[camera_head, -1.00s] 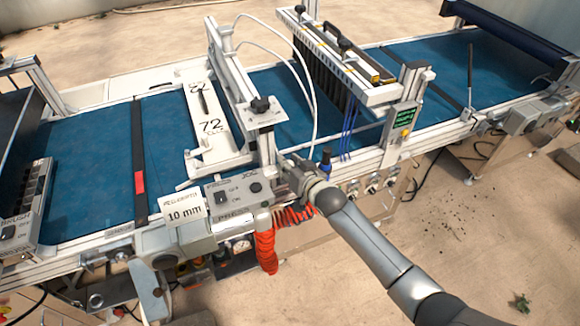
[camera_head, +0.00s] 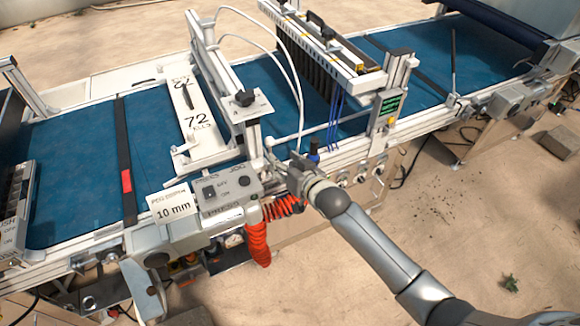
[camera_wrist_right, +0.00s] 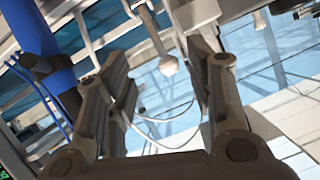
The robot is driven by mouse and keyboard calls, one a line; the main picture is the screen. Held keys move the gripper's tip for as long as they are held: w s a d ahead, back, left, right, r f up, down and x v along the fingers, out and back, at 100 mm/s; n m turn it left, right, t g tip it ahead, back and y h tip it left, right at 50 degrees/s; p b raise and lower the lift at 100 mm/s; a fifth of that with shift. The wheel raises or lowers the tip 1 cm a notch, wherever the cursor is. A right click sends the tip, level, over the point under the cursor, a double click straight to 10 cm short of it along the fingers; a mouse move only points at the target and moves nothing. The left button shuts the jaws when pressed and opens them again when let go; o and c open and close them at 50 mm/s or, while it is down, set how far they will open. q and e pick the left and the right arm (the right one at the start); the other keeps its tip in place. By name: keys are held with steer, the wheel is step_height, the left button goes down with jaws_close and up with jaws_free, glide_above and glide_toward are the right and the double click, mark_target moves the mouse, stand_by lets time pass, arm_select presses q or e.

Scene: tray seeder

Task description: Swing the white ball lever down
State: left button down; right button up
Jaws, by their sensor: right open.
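The white ball of the lever (camera_wrist_right: 168,66) shows in the right wrist view at the end of a thin pale rod. It lies in the gap between the fingers of my right gripper (camera_wrist_right: 160,75), which is open with a finger on each side. I cannot tell how deep the ball sits between them, and I see no clear contact. In the head view my right gripper (camera_head: 279,160) is at the front edge of the machine, just right of the grey switch box (camera_head: 227,193). My left gripper is out of view.
A white frame with a black knob (camera_head: 244,97) stands behind the gripper, beside the plate marked 72 (camera_head: 196,122). A coiled red hose (camera_head: 259,245) hangs below. The blue belt (camera_head: 70,170) runs behind.

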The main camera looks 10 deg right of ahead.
steer(key=shift+v, duration=1.55)
